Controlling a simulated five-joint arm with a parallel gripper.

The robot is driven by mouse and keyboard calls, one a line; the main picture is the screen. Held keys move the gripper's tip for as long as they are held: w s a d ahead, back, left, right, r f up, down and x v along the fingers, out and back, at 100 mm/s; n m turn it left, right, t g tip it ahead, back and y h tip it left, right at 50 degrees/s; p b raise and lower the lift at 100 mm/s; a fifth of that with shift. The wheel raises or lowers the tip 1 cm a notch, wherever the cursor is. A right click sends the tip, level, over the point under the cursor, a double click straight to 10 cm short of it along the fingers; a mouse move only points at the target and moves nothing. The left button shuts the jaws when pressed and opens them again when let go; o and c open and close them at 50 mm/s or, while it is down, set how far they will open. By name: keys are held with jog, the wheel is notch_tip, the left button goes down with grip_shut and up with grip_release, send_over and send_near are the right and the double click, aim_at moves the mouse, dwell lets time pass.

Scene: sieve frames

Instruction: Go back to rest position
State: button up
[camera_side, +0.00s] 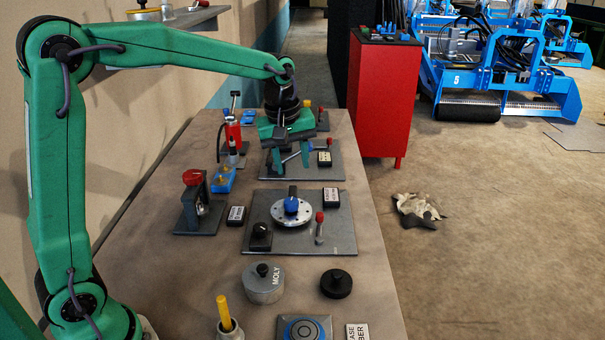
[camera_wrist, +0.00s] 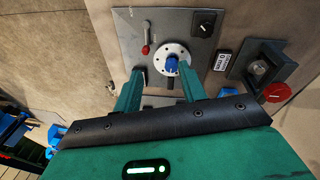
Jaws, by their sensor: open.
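My gripper (camera_side: 291,160) is green with a black wrist and hangs over the far half of the bench in the side view. Its fingers are spread apart and point down above a grey plate (camera_side: 345,170). In the wrist view my gripper (camera_wrist: 158,88) is open, with nothing between the fingertips. Beyond the fingertips a blue knob (camera_wrist: 171,66) on a white round flange shows. The same blue knob (camera_side: 291,205) sits on the middle grey plate in the side view. Part of the far plate is hidden behind my gripper.
The bench (camera_side: 180,290) also holds a red-knobbed block (camera_side: 193,178), a red bottle (camera_side: 232,130), a MOLY pot (camera_side: 263,285), a black round knob (camera_side: 336,284) and a cup with a yellow handle (camera_side: 224,308). A red cabinet (camera_side: 385,100) stands right of the bench. A shelf is on the left wall.

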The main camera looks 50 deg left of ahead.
jog(key=s+r+m+t, duration=0.2)
jog(key=s+m, duration=0.9)
jog(key=s, duration=1.2)
jog(key=shift+s+d+m+t, duration=0.15)
jog(key=shift+d+m+t, duration=0.15)
jog(key=shift+t, duration=0.5)
